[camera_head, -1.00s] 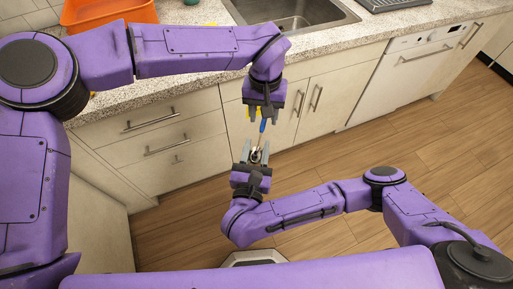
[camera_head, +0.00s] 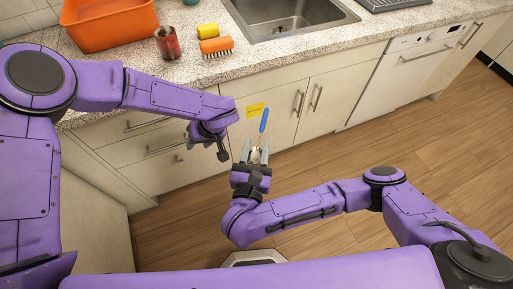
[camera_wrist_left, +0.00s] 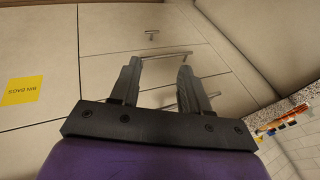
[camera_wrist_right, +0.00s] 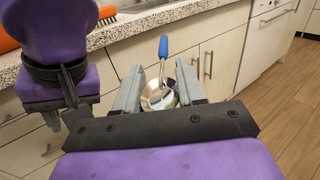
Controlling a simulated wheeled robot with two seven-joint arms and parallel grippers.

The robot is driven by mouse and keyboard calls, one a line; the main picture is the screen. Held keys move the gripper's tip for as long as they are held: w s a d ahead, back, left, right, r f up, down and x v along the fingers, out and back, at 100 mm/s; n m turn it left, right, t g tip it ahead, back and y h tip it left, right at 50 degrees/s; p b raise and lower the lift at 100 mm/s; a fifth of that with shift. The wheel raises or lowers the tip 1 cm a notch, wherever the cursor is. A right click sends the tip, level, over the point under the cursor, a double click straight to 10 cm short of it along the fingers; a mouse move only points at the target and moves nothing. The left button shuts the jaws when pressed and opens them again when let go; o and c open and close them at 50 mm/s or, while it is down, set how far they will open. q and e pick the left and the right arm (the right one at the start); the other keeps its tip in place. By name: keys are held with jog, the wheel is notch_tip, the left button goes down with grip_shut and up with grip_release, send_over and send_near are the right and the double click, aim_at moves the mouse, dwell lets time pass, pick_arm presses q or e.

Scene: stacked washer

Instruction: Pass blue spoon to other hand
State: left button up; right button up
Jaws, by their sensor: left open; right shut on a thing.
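The blue spoon (camera_head: 263,121) stands upright in my right gripper (camera_head: 256,155), its blue handle pointing up and its metal end between the fingers. In the right wrist view the blue handle (camera_wrist_right: 163,47) rises above the shiny metal bowl (camera_wrist_right: 160,95), which sits between the two grey fingers (camera_wrist_right: 160,92). My right gripper is shut on the spoon. My left gripper (camera_head: 222,153) is to the left of the spoon, apart from it. In the left wrist view its two fingers (camera_wrist_left: 158,85) are spread with nothing between them.
A counter with a sink (camera_head: 290,18) runs along the back. On it are an orange tub (camera_head: 108,22), a rusty red can (camera_head: 167,43), an orange brush (camera_head: 216,47) and a yellow sponge (camera_head: 208,30). A yellow label (camera_head: 255,110) is on the cabinet door. The wooden floor (camera_head: 400,150) at right is clear.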

pick_arm(q)
jog(key=s+a+f+n+t+y, duration=0.1)
jog(key=s+a+f+t, duration=0.2)
jog(key=s+a+f, duration=0.7)
jog(key=s+a+f+n+h, duration=0.1)
jog(key=s+a, duration=0.2)
jog(key=s, duration=0.5)
jog(key=s+a+f+n+g+h, duration=0.1)
jog(key=s+a+f+n+h, duration=0.1)
jog(key=s, duration=0.7)
jog(key=shift+s+a+f, duration=0.15)
jog(key=shift+s+a, duration=0.15)
jog(key=shift+a, duration=0.45)
